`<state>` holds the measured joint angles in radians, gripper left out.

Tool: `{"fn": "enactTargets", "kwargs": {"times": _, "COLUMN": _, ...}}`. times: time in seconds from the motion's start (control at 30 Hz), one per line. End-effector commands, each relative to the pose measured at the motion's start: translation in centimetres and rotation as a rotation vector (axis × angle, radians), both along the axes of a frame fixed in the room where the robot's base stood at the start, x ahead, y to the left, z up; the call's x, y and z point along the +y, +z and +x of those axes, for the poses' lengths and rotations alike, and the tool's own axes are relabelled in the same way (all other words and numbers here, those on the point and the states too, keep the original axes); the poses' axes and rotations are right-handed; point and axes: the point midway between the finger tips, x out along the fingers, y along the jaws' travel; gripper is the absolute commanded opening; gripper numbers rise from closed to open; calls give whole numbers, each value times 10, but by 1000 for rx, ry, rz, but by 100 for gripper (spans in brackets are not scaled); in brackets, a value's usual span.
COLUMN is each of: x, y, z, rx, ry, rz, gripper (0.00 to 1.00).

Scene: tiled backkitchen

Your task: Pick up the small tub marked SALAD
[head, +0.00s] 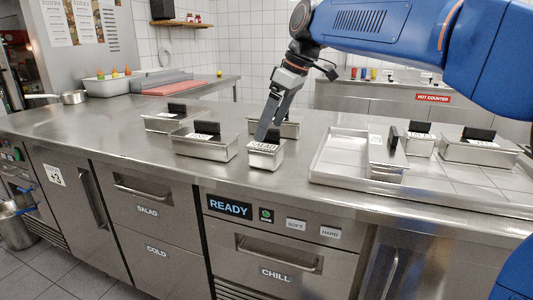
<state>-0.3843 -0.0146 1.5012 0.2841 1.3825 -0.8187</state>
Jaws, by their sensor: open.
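A small steel tub (266,157) with a dark upright handle and a white label stands near the front of the steel counter, in the middle of the head view. Its label is too small to read for sure, so I cannot tell whether it says SALAD. My gripper (264,134) points down at this tub, with its fingers at the tub's top left by the handle. It is open. The fingers overlap the tub in the picture, and I cannot tell whether they touch it.
A longer tub (206,152) stands close on the left, another tub (288,130) just behind, and one (163,125) farther left. A rimmed tray (335,185) at right holds several tubs. The counter front (120,150) is clear. A drawer below reads SALAD (147,212).

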Motion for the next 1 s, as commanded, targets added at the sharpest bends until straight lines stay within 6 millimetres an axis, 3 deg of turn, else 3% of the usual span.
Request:
{"fn": "enactTargets", "kwargs": {"times": 0.3, "x": 14, "y": -36, "z": 6, "rx": 2, "ry": -1, "rz": 0, "gripper": 92}}
{"fn": "enactTargets", "kwargs": {"times": 0.6, "x": 15, "y": -39, "z": 6, "rx": 0, "ry": 0, "rz": 0, "gripper": 92}}
{"fn": "enactTargets", "kwargs": {"times": 0.9, "x": 15, "y": -39, "z": 6, "rx": 0, "ry": 0, "rz": 0, "gripper": 22}}
{"fn": "enactTargets", "kwargs": {"times": 1.0, "x": 15, "y": -38, "z": 6, "rx": -1, "ry": 0, "rz": 1, "gripper": 22}}
